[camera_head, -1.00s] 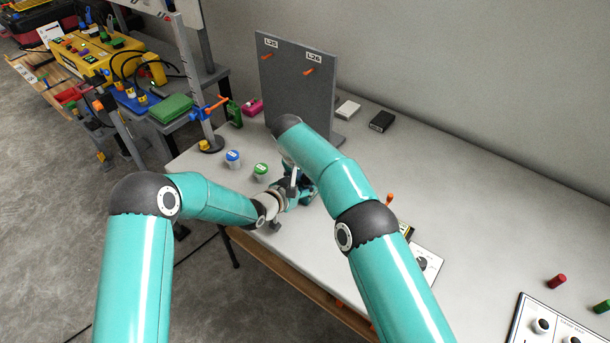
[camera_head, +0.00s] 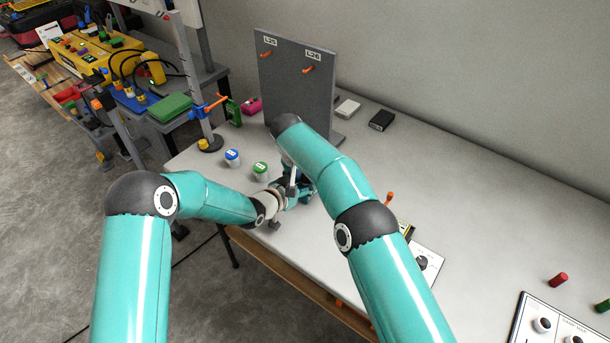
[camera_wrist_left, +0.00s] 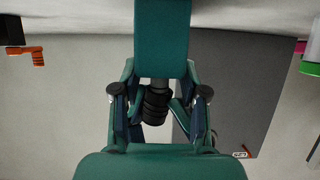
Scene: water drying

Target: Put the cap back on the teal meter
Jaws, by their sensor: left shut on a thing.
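My left gripper (camera_head: 301,192) is over the near left part of the table. It is small and partly covered by my right arm in the head view. In the left wrist view its fingers (camera_wrist_left: 160,112) are around a black ridged piece. A grey neck joins that piece to a teal block (camera_wrist_left: 163,40) that runs off the top edge and looks like the teal meter. I cannot tell whether the black piece is the cap or part of the meter.
A blue-lidded jar (camera_head: 232,157) and a green-lidded jar (camera_head: 260,170) stand left of the left gripper. A grey panel (camera_head: 300,90) with orange hooks stands behind.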

